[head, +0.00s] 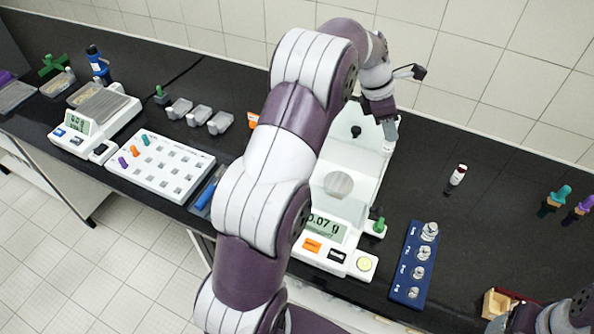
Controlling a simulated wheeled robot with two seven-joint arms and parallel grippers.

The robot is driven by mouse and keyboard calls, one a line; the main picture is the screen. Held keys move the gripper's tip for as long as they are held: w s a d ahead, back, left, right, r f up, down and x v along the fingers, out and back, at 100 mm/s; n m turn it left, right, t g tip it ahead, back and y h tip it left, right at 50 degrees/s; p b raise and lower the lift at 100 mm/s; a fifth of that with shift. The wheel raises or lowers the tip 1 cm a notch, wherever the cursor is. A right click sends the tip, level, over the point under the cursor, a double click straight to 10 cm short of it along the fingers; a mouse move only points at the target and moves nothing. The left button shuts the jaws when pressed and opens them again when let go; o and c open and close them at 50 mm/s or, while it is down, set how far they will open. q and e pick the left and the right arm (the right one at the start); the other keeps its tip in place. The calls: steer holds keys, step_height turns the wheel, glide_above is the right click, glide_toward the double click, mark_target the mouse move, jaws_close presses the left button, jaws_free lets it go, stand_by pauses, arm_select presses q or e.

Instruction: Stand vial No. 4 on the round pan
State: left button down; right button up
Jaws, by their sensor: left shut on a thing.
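The round pan (338,185) is a pale disc inside the white balance (327,226), whose display reads about 0.07 g. My left gripper (389,122) points down at the back right of the balance, beyond the pan. It is shut on a small pale piece that I cannot identify. My left arm hides the balance's left side. Part of my right arm shows at the bottom right corner; its gripper is not visible.
A blue block of metal weights (408,285) lies right of the balance. A white rack (180,180) with several coloured caps and a second balance (95,118) stand left. A wooden box (497,304) is at lower right. Bench around the vial is clear.

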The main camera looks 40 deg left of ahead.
arm_select(q)
steer(key=shift+s+a+f+b, duration=0.3)
steer(key=shift+a+f+b, duration=0.05)
steer(key=shift+f+b, duration=0.15)
steer(key=shift+s+a+f+b, duration=0.3)
steer(key=shift+f+b, duration=0.1)
steer(key=shift+f, duration=0.1)
steer(key=s+a+f+p, duration=0.1)
steer(key=a+f, duration=0.1)
steer(key=f, duration=0.1)
steer(key=s+a+f+p, duration=0.3)
steer(key=s+a+f, duration=0.1)
steer(key=f, duration=0.1)
steer(key=shift+s+a+f+p, duration=0.2)
steer(key=shift+s+f+p, duration=0.05)
steer(key=shift+f+p, duration=0.05)
steer(key=shift+f, duration=0.1)
arm_select(e)
steer(key=shift+w+d+r, duration=0.15)
steer(key=shift+d+r, duration=0.45)
steer(key=shift+r, duration=0.35)
arm_select(q)
steer(key=shift+a, duration=0.1)
arm_select(e)
steer(key=shift+a, duration=0.1)
arm_select(q)
steer(key=c, duration=0.9)
jaws_free()
steer(key=shift+s, duration=0.1)
